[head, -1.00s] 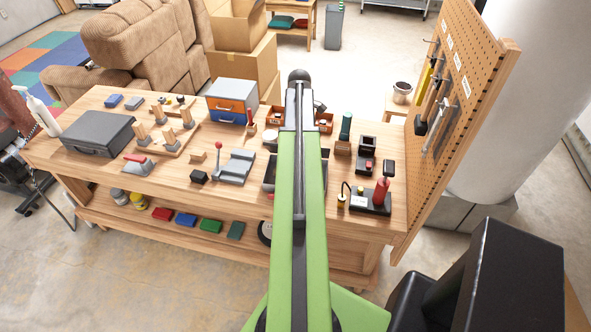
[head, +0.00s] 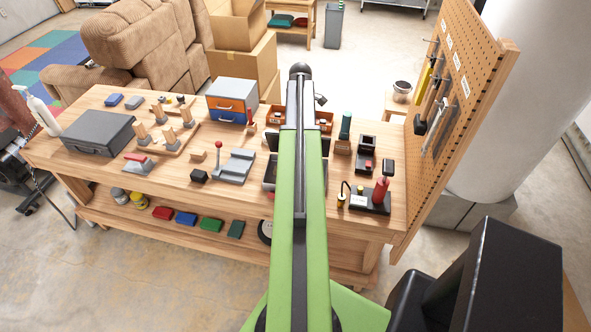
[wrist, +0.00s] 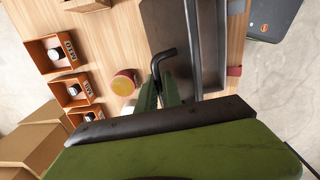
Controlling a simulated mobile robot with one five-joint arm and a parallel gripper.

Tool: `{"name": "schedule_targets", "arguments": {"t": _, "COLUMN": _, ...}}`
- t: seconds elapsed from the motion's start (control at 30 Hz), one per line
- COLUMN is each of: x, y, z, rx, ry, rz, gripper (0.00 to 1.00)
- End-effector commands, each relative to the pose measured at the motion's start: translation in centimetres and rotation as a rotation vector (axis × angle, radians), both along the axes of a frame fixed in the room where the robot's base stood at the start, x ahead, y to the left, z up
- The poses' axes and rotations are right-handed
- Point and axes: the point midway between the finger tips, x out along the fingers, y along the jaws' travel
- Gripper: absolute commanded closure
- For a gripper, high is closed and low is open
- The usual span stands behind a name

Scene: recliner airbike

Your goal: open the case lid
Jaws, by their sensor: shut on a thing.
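A grey metal case (head: 268,184) sits on the workbench, partly hidden behind my green arm. In the wrist view the open case body (wrist: 209,45) shows a long, empty-looking interior. Its dark lid (head: 272,139) stands raised along the back side; the lid also shows in the wrist view (wrist: 162,27). My gripper (wrist: 163,88) is shut on a black L-shaped handle (wrist: 166,56) beside the lid. The handle's lower end is between the green fingers, and its join to the lid is unclear. In the head view my arm hides the gripper.
Orange bins (head: 272,117) stand behind the case. A yellow-topped round container (wrist: 123,83) is close to my fingers. A closed grey toolbox (head: 98,133) is far left.

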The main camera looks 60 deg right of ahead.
Motion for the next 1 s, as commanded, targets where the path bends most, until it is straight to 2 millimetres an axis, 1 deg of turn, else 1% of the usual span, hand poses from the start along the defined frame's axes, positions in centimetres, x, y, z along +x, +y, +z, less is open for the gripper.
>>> {"name": "schedule_targets", "arguments": {"t": 0.03, "x": 0.2, "y": -0.4, "z": 0.0, "rx": -0.001, "ry": -0.001, "rz": 0.001, "gripper": 1.00}}
{"name": "schedule_targets", "arguments": {"t": 0.23, "x": 0.7, "y": -1.5, "z": 0.0, "rx": -0.001, "ry": -0.001, "rz": 0.001, "gripper": 1.00}}
{"name": "schedule_targets", "arguments": {"t": 0.57, "x": 0.8, "y": -1.9, "z": -0.1, "rx": -0.001, "ry": -0.001, "rz": 0.001, "gripper": 1.00}}
{"name": "schedule_targets", "arguments": {"t": 1.0, "x": 1.7, "y": -4.0, "z": -0.6, "rx": -0.001, "ry": 0.000, "rz": 0.001, "gripper": 1.00}}
